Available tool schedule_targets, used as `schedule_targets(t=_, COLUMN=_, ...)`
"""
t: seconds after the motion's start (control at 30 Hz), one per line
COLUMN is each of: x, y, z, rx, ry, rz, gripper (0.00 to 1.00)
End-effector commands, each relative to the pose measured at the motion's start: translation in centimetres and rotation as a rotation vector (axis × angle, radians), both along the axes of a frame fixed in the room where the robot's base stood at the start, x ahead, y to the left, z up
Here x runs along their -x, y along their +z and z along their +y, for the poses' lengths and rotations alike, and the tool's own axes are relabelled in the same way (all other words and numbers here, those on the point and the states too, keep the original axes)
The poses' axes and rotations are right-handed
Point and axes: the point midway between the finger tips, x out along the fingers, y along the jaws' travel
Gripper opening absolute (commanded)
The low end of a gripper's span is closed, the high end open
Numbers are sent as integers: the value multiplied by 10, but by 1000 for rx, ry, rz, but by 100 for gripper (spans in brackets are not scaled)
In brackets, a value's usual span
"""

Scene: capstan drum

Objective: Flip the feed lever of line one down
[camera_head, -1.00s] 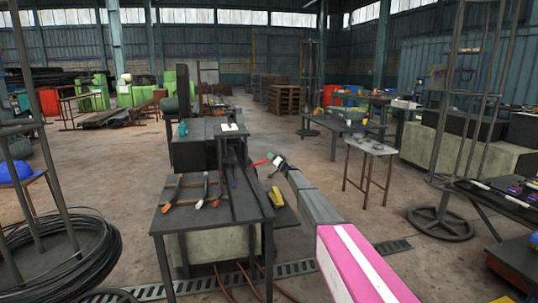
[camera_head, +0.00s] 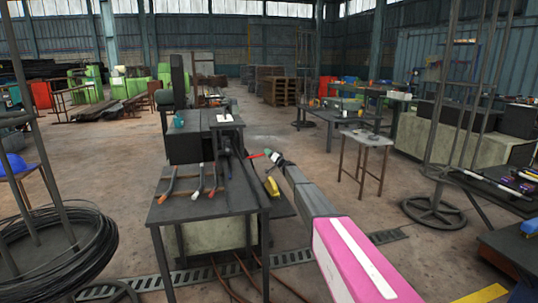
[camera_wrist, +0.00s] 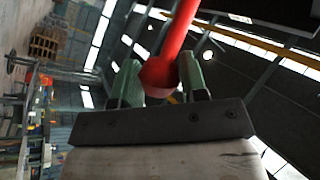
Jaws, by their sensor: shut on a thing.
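The red feed lever (camera_head: 256,155) sticks out to the right from the dark machine at the bench in the head view, lying close to level. Its ball end is at my gripper (camera_head: 271,157). In the wrist view the red lever (camera_wrist: 182,32) runs up from its ball, which sits between the green finger pads of my gripper (camera_wrist: 160,70). My gripper is shut on the ball end. The lever's pivot is hidden or too small to make out, and no line label can be read.
The dark bench (camera_head: 234,202) holds several hand tools with coloured handles. A yellow object (camera_head: 271,186) lies at its right side, below my arm. A small table (camera_head: 367,138) stands to the right. A wire coil (camera_head: 60,255) lies at left. Open floor separates bench and small table.

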Motion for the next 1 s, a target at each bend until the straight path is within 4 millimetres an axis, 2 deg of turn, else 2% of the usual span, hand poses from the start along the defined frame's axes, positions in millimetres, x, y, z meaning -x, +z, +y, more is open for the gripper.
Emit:
schedule_targets(t=0.03, x=0, y=-8, z=-1, rx=10, ry=-5, rz=6, gripper=50)
schedule_targets(t=0.07, x=0, y=-8, z=-1, rx=10, ry=-4, rz=7, gripper=59)
schedule_targets(t=0.1, x=0, y=-8, z=-1, rx=10, ry=-4, rz=7, gripper=64)
schedule_targets(t=0.47, x=5, y=-6, z=-4, rx=5, ry=-2, rz=5, gripper=64)
schedule_targets(t=0.77, x=41, y=-22, z=-40, rx=8, ry=-5, rz=7, gripper=64)
schedule_targets(t=1.0, x=77, y=-20, z=-76, rx=8, ry=-5, rz=5, gripper=64)
